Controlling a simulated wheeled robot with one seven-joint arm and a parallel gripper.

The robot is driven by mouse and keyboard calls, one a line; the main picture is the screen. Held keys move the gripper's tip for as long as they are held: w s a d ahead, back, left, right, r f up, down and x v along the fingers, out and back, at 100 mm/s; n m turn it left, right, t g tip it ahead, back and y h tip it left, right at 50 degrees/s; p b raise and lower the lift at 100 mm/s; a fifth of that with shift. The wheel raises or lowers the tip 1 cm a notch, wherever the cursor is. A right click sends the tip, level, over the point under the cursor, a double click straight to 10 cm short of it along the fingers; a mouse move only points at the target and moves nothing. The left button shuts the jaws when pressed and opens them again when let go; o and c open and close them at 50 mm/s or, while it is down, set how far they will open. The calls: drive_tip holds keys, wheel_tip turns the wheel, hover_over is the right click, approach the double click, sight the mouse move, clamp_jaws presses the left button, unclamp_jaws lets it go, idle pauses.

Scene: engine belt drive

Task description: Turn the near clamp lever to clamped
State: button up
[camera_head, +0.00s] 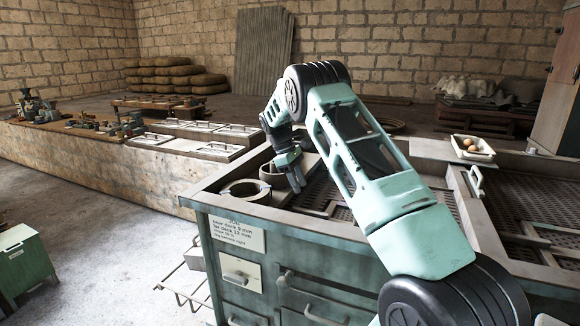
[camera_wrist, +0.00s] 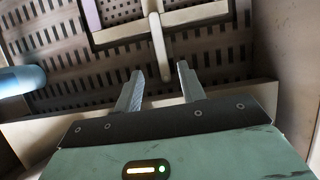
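My gripper (camera_head: 296,180) points down at the left end of the green workbench in the head view, close to two round ring-like parts. In the wrist view my gripper (camera_wrist: 160,72) is open, with two grey fingers apart and nothing between them. A pale narrow bar with a rounded end (camera_wrist: 165,62), which looks like a lever, lies just beyond the gap between the fingertips. It crosses a pale rail of a dark-edged frame (camera_wrist: 205,13). I cannot tell which clamp lever it is or its setting. In the head view my arm and gripper hide that area.
A dark ring (camera_head: 246,191) sits at the bench's left corner. A light-blue rounded cylinder (camera_wrist: 22,80) is at the left in the wrist view. A slotted plate (camera_wrist: 75,62) lies below. A tray with brown round items (camera_head: 473,148) stands on the bench at right.

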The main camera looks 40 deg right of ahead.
drive_tip(key=v, duration=0.8)
drive_tip(key=shift+b, duration=0.45)
drive_tip(key=shift+w, duration=0.1)
drive_tip(key=s+a+n+t+y, duration=0.1)
drive_tip(key=s+a, duration=0.3)
drive_tip(key=a, duration=1.3)
drive_tip(key=s+a+n+t+y, duration=0.1)
drive_tip(key=s+a+t, duration=0.15)
drive_tip(key=a, duration=1.35)
drive_tip(key=s+a, duration=0.9)
drive_tip(key=s+a+f, duration=0.2)
drive_tip(key=s, duration=0.9)
drive_tip(key=s+a+f+n+b, duration=0.1)
drive_tip(key=s+a+f, duration=0.1)
drive_tip(key=s, duration=0.9)
drive_tip(key=shift+a+f, duration=0.3)
drive_tip(key=shift+f, duration=0.05)
drive_tip(key=shift+t, duration=0.25)
